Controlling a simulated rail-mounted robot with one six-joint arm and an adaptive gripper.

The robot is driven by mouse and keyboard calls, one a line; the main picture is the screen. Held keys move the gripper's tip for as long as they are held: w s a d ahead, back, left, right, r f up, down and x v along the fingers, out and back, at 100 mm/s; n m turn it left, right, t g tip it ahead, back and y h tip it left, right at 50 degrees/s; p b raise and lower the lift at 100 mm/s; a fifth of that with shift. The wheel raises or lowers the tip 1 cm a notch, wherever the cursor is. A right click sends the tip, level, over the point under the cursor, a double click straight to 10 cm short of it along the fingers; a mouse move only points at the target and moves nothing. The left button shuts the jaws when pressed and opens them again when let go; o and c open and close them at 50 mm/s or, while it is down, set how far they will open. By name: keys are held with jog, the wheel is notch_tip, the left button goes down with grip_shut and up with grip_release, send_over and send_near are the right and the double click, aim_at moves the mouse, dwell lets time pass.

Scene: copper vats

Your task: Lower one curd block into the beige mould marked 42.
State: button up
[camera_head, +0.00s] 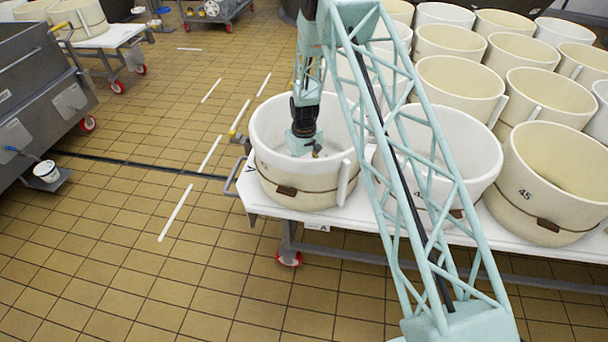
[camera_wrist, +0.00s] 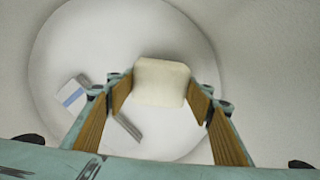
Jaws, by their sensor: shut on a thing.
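My gripper (camera_wrist: 161,88) points down into a mould, its two wood-faced fingers shut on a pale cream curd block (camera_wrist: 162,82). In the head view my gripper (camera_head: 304,144) is inside the front-left off-white mould (camera_head: 275,172), below its rim. The mould's round floor (camera_wrist: 160,140) shows below the block in the wrist view. The block appears held above it, but I cannot tell the gap. The block is not clear in the head view. I cannot read a 42 on this mould. A beige mould (camera_head: 555,205) at the right reads 45.
The mould stands at the left end of a white wheeled table (camera_head: 322,218). Another pale mould (camera_head: 462,165) stands to its right, partly behind my arm. Several beige moulds fill the back right. A white piece with a blue stripe (camera_wrist: 72,94) shows at the floor's left. Tiled floor is open at left.

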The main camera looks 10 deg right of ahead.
jog(key=shift+f, duration=0.4)
jog(key=shift+f+b, duration=0.7)
jog(key=shift+f, duration=0.25)
dwell(1.9)
jog(key=o, duration=1.1)
jog(key=shift+r, duration=0.1)
jog(key=shift+r, duration=5.95)
